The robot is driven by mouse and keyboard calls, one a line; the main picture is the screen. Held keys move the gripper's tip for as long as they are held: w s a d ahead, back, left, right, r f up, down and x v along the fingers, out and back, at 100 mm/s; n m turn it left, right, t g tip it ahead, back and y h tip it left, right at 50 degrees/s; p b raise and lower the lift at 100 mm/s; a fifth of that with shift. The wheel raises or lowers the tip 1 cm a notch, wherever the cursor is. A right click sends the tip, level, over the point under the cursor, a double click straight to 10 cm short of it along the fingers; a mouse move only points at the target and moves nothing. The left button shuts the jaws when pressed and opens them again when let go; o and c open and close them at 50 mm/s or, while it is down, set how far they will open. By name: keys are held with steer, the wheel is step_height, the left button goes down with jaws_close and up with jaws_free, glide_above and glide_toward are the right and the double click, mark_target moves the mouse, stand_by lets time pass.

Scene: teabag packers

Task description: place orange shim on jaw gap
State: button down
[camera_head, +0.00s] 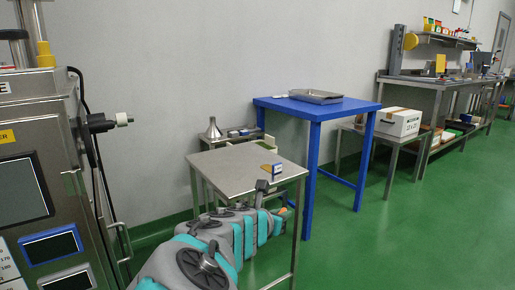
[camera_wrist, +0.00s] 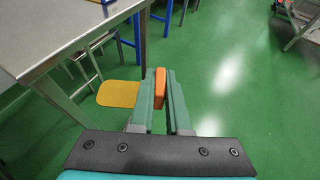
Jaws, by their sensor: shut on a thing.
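The orange shim (camera_wrist: 160,88) is a small block upright between the fingertips of my gripper (camera_wrist: 160,96) in the wrist view. My gripper is shut on it, with a green finger on each side. In the head view a small orange patch (camera_head: 283,211) shows at the end of my arm, in front of the steel table's right side. In the wrist view the shim is over the green floor, to the right of the steel table's edge. I cannot make out a jaw gap in either view.
A steel table (camera_head: 225,171) carries a small blue-and-white item (camera_head: 277,169). A blue table (camera_head: 360,107) with a metal tray (camera_head: 316,97) stands behind it. A machine (camera_head: 40,170) stands at left. A flat yellow piece (camera_wrist: 118,94) lies left of my fingers.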

steer(key=w+d+f+n+t+y, duration=0.1)
steer(key=w+d+f+n+y, duration=0.1)
steer(key=w+d+f, duration=0.2)
steer(key=w+d, duration=0.3)
steer(key=d, duration=0.1)
steer(key=shift+d+n+y, duration=0.3)
stand_by(0.9)
steer(key=shift+a+f, duration=0.1)
